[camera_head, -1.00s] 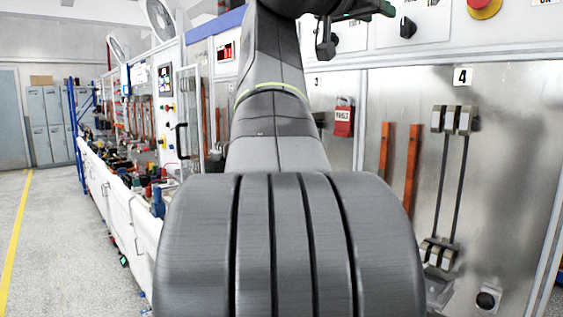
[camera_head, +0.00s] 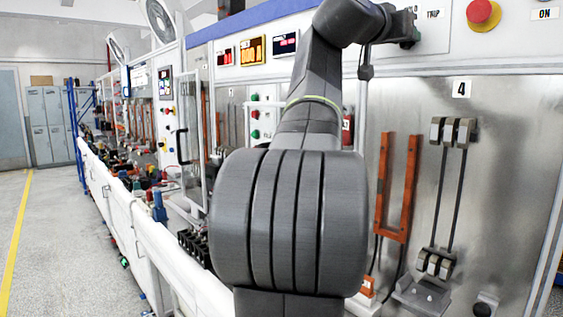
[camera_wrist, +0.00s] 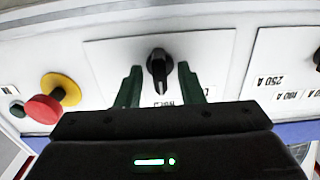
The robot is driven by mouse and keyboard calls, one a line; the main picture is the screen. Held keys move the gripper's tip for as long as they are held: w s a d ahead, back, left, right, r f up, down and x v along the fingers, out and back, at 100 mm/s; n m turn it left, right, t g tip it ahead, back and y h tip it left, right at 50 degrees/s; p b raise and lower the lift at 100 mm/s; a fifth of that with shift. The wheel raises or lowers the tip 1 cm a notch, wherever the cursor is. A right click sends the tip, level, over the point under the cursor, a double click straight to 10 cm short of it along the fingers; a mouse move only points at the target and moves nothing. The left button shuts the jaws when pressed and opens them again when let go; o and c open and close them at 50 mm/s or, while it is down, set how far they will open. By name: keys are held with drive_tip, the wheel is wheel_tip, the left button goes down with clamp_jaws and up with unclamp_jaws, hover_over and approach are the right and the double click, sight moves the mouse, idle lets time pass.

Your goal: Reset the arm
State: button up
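My gripper (camera_wrist: 160,88) is open, with one green finger on each side of a black rotary knob (camera_wrist: 158,64) in the wrist view. Gaps show between the fingers and the knob, and nothing is held. The knob sits on a white panel plate, with a label partly hidden below it. In the head view my arm reaches up to the right, and my gripper (camera_head: 410,32) is at the upper panel beside a TRIP label (camera_head: 432,14). The knob is hidden there behind the gripper.
A red emergency button (camera_head: 482,14) on a yellow base is right of the gripper in the head view; it also shows in the wrist view (camera_wrist: 44,108). Lit displays (camera_head: 252,50) are left of my arm. Floor at far left is clear.

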drive_tip(key=s+a+n+p, duration=0.2)
drive_tip(key=s+a+n, duration=0.5)
drive_tip(key=a+n, duration=0.1)
drive_tip(key=shift+n+p, duration=0.4)
drive_tip(key=shift+n, duration=0.1)
drive_tip(key=shift+a, duration=0.1)
drive_tip(key=shift+s+f, duration=0.1)
drive_tip(key=shift+s, duration=0.05)
idle(0.4)
